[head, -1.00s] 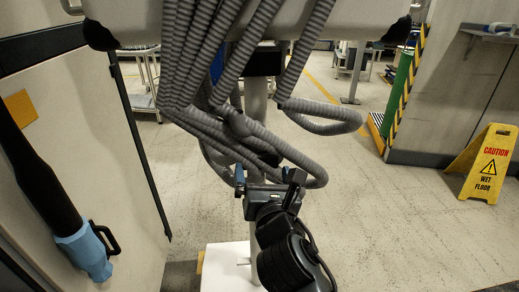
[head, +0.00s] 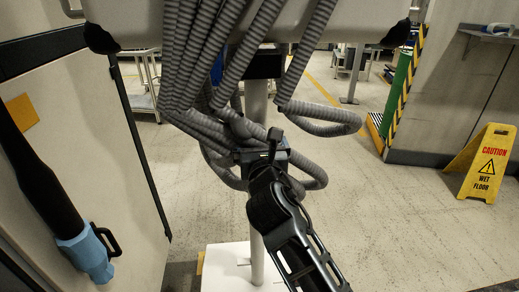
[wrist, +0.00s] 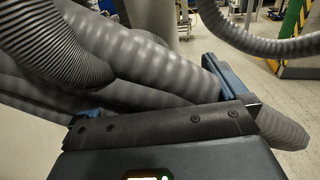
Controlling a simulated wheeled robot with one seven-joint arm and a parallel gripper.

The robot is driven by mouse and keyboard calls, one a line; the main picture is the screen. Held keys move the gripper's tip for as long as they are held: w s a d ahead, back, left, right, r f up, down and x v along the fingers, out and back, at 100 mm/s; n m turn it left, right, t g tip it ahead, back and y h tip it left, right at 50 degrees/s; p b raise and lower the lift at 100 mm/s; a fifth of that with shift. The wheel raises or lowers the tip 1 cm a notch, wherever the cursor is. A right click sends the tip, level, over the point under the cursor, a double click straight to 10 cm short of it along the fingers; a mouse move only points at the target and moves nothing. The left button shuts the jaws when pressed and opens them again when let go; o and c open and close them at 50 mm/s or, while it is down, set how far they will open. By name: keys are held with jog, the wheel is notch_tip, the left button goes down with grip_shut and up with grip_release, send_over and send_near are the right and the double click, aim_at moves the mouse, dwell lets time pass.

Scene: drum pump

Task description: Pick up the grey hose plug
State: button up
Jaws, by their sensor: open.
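My gripper (head: 262,156) is open amid the lower loops of the grey corrugated hoses (head: 205,60) in the head view. In the wrist view the blue-tipped fingers of my gripper (wrist: 150,92) stand wide apart, and thick grey hoses (wrist: 120,58) run close in front of and between them. I cannot tell whether the fingers touch a hose. No grey hose plug can be told apart from the hoses in either view. My gripper and wrist hide part of the lower hose bundle in the head view.
A hose loop (head: 320,120) sticks out to the right. A pale post (head: 257,105) rises from a white base (head: 225,268) behind my arm. A cabinet with a blue nozzle (head: 88,258) stands left. A yellow wet-floor sign (head: 484,163) stands right; floor between is clear.

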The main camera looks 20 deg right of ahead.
jog(key=shift+w+d, duration=0.2)
jog(key=shift+w, duration=0.4)
jog(key=shift+c, duration=0.5)
jog(key=c, duration=1)
